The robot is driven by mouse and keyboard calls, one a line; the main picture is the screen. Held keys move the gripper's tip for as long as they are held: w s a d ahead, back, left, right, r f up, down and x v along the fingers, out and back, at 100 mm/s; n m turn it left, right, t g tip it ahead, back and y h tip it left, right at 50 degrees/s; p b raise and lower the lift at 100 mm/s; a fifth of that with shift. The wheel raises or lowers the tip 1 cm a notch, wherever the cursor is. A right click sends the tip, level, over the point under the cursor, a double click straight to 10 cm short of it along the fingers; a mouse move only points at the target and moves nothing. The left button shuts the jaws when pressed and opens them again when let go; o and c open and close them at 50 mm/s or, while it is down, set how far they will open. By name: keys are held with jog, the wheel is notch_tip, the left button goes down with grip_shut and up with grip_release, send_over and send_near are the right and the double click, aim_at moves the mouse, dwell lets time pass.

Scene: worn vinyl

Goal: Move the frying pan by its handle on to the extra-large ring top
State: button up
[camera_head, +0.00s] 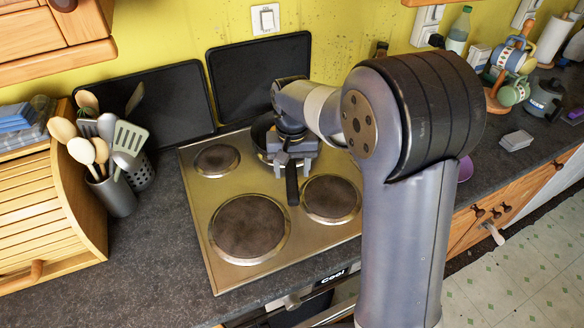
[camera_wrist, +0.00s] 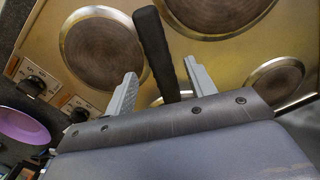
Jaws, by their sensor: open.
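The black frying pan (camera_head: 262,134) sits on the back right of the cooktop, partly hidden by my gripper and arm. Its dark handle (camera_head: 292,188) points toward the front, between the two front rings. The largest-looking ring top (camera_head: 250,226) is at the front left and is bare. My gripper (camera_head: 292,172) is over the handle near the pan. In the wrist view my gripper (camera_wrist: 160,70) is open, with the handle (camera_wrist: 152,45) between its two fingers and a gap on each side. The pan body is out of sight there.
A smaller bare ring (camera_head: 216,160) is at the back left, and a medium one (camera_head: 331,198) at the front right. Black panels (camera_head: 262,75) lean behind the cooktop. A utensil holder (camera_head: 115,195) stands on the left. A purple bowl (camera_wrist: 20,128) shows in the wrist view.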

jog(key=shift+r+p, duration=0.45)
jog(key=shift+r, duration=0.3)
notch_tip(320, 180, up, 11)
jog(key=b, duration=0.1)
jog(key=shift+f, duration=0.15)
jog(key=shift+f, duration=0.1)
notch_tip(320, 180, down, 12)
jog(key=shift+r, duration=0.15)
dwell(0.6)
